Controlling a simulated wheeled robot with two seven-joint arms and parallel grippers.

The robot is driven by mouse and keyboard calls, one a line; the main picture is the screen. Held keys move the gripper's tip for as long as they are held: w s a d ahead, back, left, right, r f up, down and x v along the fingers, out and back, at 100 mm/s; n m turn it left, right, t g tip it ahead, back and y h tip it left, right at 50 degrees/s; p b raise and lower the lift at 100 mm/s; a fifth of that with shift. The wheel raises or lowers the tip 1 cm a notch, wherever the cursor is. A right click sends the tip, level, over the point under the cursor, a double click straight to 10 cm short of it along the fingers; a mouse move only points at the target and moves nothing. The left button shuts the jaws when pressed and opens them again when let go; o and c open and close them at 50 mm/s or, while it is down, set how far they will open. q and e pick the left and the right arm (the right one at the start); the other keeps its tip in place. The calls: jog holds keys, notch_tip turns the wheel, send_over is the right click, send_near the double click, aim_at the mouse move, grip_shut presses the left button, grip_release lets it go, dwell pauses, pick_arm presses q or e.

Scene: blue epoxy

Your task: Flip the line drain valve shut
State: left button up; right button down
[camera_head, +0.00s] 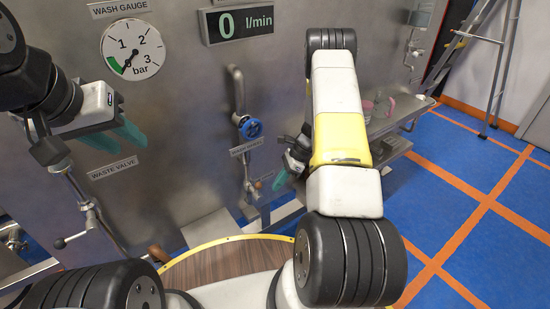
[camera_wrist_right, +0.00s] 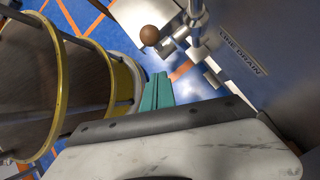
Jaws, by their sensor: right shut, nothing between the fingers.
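The line drain valve (camera_wrist_right: 196,14) is a metal fitting at the top of the right wrist view, with a brown ball knob (camera_wrist_right: 149,35) on its lever. A LINE DRAIN label (camera_wrist_right: 242,55) is on the steel panel to its right. My right gripper (camera_wrist_right: 160,76) is shut and empty, its teal fingers below the knob in the picture and apart from it. In the head view it is low by the panel, partly hidden behind my right arm. My left gripper (camera_head: 127,146) is open and empty in front of the panel, near the WASTE VALVE label (camera_head: 112,168).
A blue handwheel (camera_head: 251,128) sits on a vertical pipe on the panel. A lever valve (camera_head: 92,214) stands at lower left. A shelf (camera_head: 395,147) holds small items at right. A ladder (camera_head: 498,65) stands beyond. The blue floor (camera_head: 455,215) at right is clear.

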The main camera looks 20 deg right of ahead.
jog(key=shift+w+a+r, duration=0.15)
jog(key=shift+a+r, duration=0.2)
jog(key=shift+a, duration=0.4)
jog(key=shift+w+a+r, duration=0.15)
jog(key=shift+a+r, duration=0.2)
jog(key=shift+a, duration=0.4)
jog(key=a, duration=0.2)
jog(key=s+a+r, duration=0.1)
jog(key=shift+a, duration=0.1)
send_near(259, 188)
jog(key=r, duration=0.1)
jog(key=s+r, duration=0.2)
jog(key=shift+d+r, duration=0.35)
jog(key=shift+r, duration=0.05)
